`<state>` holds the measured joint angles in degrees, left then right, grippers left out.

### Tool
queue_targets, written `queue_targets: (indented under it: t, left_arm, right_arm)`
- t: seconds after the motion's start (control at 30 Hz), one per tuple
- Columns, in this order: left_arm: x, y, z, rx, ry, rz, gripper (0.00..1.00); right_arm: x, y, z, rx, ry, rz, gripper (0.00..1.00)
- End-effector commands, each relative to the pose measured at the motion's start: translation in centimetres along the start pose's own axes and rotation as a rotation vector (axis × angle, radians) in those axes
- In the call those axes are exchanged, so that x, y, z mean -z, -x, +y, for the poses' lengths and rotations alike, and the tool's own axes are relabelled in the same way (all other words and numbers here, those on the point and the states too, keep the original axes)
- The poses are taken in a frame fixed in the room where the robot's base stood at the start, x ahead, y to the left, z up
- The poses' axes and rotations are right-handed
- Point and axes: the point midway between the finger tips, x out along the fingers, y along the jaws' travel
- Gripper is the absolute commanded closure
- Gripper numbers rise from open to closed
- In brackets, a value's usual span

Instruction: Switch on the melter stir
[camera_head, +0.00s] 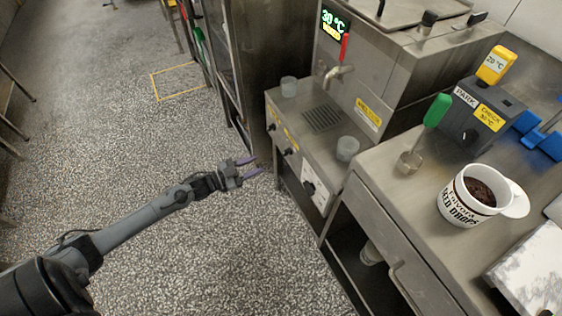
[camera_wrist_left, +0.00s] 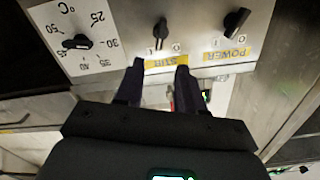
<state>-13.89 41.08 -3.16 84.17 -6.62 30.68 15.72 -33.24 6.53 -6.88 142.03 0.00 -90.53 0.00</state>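The melter (camera_head: 365,65) is a steel machine with a lit display reading 30 °C. My left gripper (camera_head: 250,167) is open and empty, in front of the panel and apart from the knob. In the wrist view its dark fingers (camera_wrist_left: 158,85) straddle the label. My right gripper is not in view.
The power knob (camera_wrist_left: 236,20) and temperature dial (camera_wrist_left: 77,42) flank the stir knob. On the melter's ledge are a drip grate (camera_head: 323,118) and two cups, one grey (camera_head: 347,148). The floor (camera_head: 200,240) is clear.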

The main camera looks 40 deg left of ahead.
Motion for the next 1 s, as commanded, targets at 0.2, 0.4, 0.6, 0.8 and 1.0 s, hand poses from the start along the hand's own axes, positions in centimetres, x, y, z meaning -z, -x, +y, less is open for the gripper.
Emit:
queue_targets:
  t: [0.2, 0.4, 0.6, 0.8, 1.0]
  left_arm:
    - [-0.3, -1.9, 0.1, 0.001, 0.000, 0.005, 0.62]
    - [-0.4, -5.2, 0.1, 0.002, -0.001, 0.006, 0.62]
    - [-0.3, -8.2, 0.1, 0.001, 0.000, 0.005, 0.62]
    - [-0.3, -10.1, 0.1, 0.001, 0.001, 0.003, 0.62]
    - [-0.2, -10.8, 0.1, 0.001, 0.001, 0.002, 0.62]
  right_arm:
    - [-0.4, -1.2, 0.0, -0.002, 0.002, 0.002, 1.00]
    - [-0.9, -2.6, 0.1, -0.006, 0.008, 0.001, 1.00]
    - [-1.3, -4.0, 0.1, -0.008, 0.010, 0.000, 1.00]
    - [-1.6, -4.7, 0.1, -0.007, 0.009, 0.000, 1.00]
    - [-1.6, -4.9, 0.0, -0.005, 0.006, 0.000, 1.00]
